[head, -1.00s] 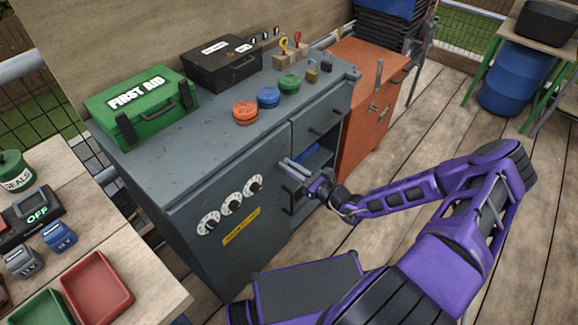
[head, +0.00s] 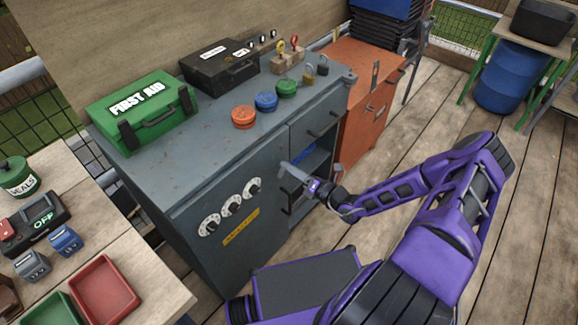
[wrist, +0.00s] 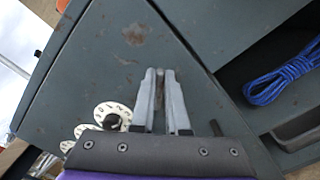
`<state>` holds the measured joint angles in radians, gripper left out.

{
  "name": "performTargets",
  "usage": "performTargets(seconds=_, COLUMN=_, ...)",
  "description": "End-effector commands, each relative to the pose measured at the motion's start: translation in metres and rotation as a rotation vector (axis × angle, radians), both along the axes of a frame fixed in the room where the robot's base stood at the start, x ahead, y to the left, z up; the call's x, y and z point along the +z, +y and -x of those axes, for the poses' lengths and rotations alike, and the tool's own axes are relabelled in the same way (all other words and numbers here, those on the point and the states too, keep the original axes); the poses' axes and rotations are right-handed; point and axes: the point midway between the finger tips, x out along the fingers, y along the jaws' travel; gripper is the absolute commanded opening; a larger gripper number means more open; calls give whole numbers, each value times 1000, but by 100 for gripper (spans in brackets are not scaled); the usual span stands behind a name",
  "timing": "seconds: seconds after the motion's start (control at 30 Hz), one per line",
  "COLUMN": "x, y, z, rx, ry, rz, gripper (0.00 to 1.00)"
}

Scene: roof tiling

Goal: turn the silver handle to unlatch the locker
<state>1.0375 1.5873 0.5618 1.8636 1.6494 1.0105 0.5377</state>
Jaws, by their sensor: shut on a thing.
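The locker is the grey steel cabinet (head: 183,195), with three white dials and a yellow label on its front door. My gripper (head: 287,167) is at the right part of that door, beside the open compartment. In the wrist view my gripper (wrist: 159,74) has both grey fingers closed around a short, worn metal bar, the silver handle (wrist: 159,90), which lies in line with the fingers. In the head view the fingers hide the handle. The door (wrist: 115,65) looks flush with the cabinet front.
An open compartment right of the door holds a blue rope (wrist: 284,78). A drawer (head: 318,125) with a dark handle is above it. A green first aid box (head: 143,110), a black case (head: 220,68) and coloured tins stand on top. An orange cabinet (head: 362,110) adjoins at right.

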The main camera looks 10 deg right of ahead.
Motion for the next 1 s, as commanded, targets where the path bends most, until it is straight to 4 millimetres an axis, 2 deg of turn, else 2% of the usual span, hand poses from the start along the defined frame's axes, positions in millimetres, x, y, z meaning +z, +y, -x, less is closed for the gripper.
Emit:
performTargets(seconds=0.03, x=-7, y=3, z=4, rx=10, ry=40, rz=-29, gripper=0)
performTargets(seconds=0.6, x=-14, y=4, z=4, rx=15, ry=336, rz=-435, gripper=0)
performTargets(seconds=1.0, x=-16, y=5, z=4, rx=17, ry=440, rz=-578, gripper=0)
